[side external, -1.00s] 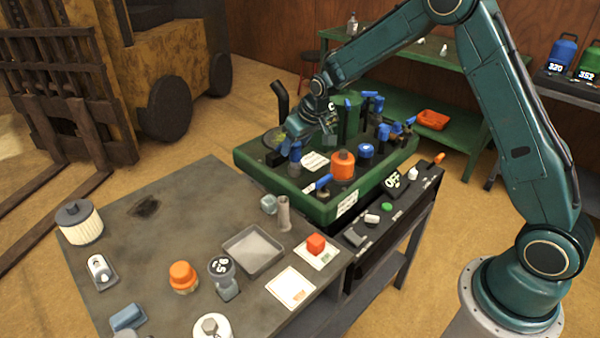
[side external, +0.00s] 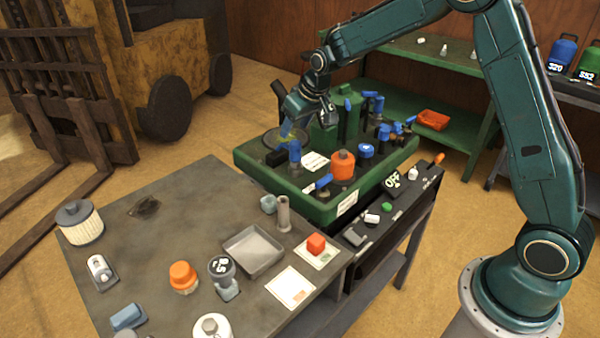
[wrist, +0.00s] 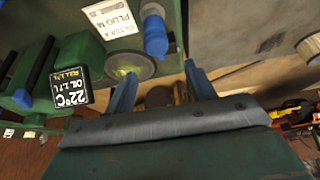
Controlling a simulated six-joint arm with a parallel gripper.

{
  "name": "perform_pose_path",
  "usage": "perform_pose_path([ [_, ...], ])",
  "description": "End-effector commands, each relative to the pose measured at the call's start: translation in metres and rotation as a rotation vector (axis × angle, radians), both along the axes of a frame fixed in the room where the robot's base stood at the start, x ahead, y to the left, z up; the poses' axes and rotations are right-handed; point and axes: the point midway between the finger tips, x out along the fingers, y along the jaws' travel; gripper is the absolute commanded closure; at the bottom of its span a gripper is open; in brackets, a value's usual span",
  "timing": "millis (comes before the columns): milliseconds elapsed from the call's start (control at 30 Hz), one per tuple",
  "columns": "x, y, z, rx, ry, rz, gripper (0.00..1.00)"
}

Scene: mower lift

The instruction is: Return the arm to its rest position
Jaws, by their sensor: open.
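My teal arm reaches in from the right in the side view, with its wrist bent down over the left part of the green machine (side external: 318,210). My gripper (side external: 287,128) is above the machine's left back corner, near a round glass-like disc and a blue-capped fitting (side external: 294,152). In the wrist view my gripper's two blue-grey fingers (wrist: 160,80) stand apart with nothing held between them. The round disc (wrist: 130,65) and the blue-capped fitting (wrist: 155,33) lie just beyond the fingers. Whether a finger touches the machine cannot be told.
A grey table (side external: 160,230) in front holds a tray (side external: 253,250), an orange-capped jar (side external: 183,276), a red cube (side external: 316,243) and a white filter (side external: 79,222). A black switch panel (side external: 385,215) adjoins the machine. A green bench (side external: 450,55) and a forklift (side external: 140,70) stand behind.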

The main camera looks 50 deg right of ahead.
Motion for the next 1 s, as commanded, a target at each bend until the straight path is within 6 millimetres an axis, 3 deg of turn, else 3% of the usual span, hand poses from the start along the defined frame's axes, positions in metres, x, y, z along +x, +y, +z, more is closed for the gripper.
perform_pose_path([
  [267, -0.003, 0.001, 0.004, 0.0, -0.002, 0.0, 0.45],
  [467, -0.02, 0.005, 0.027, -0.002, -0.006, 0.001, 0.45],
  [667, -0.055, 0.013, 0.064, -0.004, -0.012, 0.003, 0.45],
  [1000, -0.133, 0.025, 0.119, -0.005, -0.02, 0.004, 0.45],
])
